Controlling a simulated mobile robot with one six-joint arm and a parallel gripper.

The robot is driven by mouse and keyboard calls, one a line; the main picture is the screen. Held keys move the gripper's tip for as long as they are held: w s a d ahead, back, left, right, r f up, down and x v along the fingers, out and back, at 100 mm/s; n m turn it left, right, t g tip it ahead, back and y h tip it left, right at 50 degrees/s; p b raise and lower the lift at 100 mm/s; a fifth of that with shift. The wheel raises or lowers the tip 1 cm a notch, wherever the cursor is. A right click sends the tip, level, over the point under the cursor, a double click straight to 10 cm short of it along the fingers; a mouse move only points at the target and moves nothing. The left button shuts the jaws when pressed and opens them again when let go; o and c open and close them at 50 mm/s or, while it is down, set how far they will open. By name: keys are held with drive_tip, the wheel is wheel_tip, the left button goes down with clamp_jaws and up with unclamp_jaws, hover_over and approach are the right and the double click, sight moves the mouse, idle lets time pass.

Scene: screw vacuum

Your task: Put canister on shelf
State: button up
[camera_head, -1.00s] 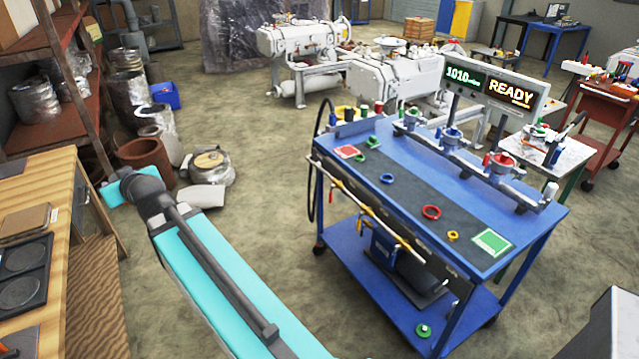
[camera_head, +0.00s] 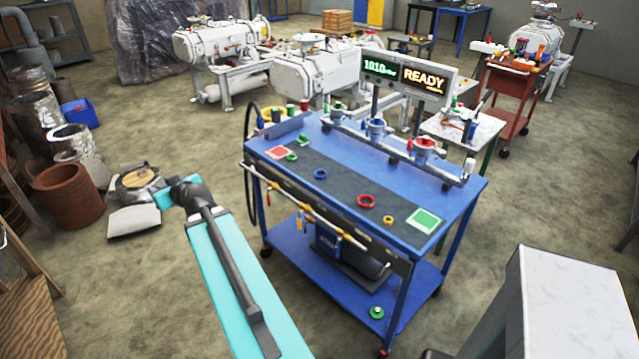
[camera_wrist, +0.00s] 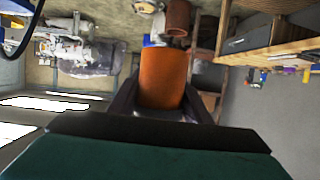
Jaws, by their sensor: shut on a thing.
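An orange canister (camera_wrist: 163,78) is in the middle of the wrist view. My gripper (camera_wrist: 160,108) is shut on it, with dark fingers at its two sides. The canister and gripper do not show in the head view; only my turquoise arm (camera_head: 240,285) does. A grey metal shelf unit (camera_head: 65,35) stands at the far left back in the head view. In the wrist view, wooden boards of a bench or shelf (camera_wrist: 262,55) show at the upper right. I cannot tell which shelf is meant.
A blue cart (camera_head: 455,185) with a lower deck (camera_head: 300,255) stands in front, carrying rings, valves and a READY display (camera_head: 424,84). A brown pot (camera_head: 70,193) and metal cans stand at left. A white-topped block (camera_head: 570,280) is at lower right.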

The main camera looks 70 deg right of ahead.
drive_tip(key=s+d+f+m+g+h+p, duration=0.1)
drive_tip(key=s+d+f+m+h, duration=0.15)
drive_tip(key=s+d, duration=0.95)
drive_tip(key=s+d+f+m+g+h+p, duration=0.1)
drive_tip(key=s+d+f, duration=0.1)
drive_tip(key=s+d, duration=0.5)
drive_tip(key=s+d+f+m+g+h+p, duration=0.1)
drive_tip(key=s+d, duration=0.5)
drive_tip(key=s, duration=1)
drive_tip(key=s+d+f+m+g+h+p, duration=0.1)
drive_tip(key=s+d+f+m+g+h, duration=0.2)
drive_tip(key=s+d, duration=0.4)
drive_tip(key=shift+s+d+f+m, duration=0.15)
drive_tip(key=shift+s, duration=1.25)
drive_tip(key=shift+s+d+f+m, duration=0.1)
drive_tip(key=shift+s+d+f, duration=0.05)
drive_tip(key=shift+s, duration=1.25)
drive_tip(key=shift+w, duration=0.15)
